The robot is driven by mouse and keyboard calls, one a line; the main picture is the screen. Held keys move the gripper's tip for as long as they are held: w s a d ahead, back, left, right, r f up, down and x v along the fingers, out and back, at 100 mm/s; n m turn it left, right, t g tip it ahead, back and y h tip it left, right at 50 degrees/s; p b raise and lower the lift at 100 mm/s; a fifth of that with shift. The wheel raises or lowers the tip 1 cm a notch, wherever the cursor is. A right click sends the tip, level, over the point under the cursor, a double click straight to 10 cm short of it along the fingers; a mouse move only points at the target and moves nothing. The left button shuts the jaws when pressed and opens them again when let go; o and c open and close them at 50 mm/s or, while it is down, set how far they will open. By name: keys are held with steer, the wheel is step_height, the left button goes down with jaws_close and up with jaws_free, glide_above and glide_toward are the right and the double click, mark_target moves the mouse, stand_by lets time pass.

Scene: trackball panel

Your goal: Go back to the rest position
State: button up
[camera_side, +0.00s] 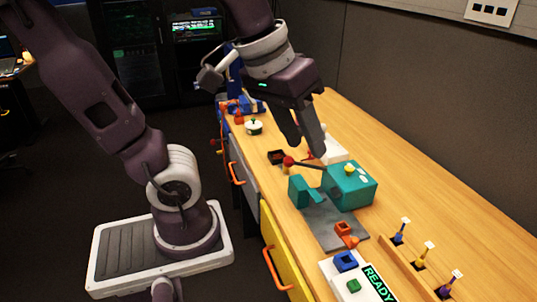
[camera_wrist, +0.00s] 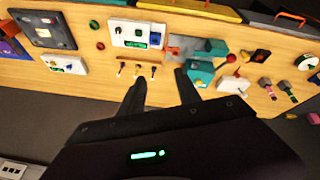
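My gripper (camera_side: 306,146) is in the air above the wooden bench (camera_side: 400,185), with its fingers pointing down. In the side view the fingertips appear just above and behind the teal box (camera_side: 350,190). In the wrist view my gripper (camera_wrist: 160,78) shows two dark fingers apart, with nothing between them. Beyond them are the bench (camera_wrist: 100,75) and its fixtures. The side view does not clearly show the height of the fingertips above the bench.
A teal block (camera_side: 300,190) and an orange part (camera_side: 345,232) are by a grey plate (camera_side: 325,222). A white panel with a lit READY display (camera_side: 377,283) is at the front. Several coloured-handled plugs (camera_side: 422,255) stand on the right. A grey wall (camera_side: 420,80) runs behind the bench.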

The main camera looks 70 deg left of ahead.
steer(key=s+f+m+t, duration=0.1)
steer(key=s+f+m, duration=0.1)
steer(key=s+m, duration=0.2)
steer(key=shift+s+a+f, duration=0.2)
steer(key=shift+s+f, duration=0.2)
steer(key=shift+s, duration=0.45)
stand_by(0.3)
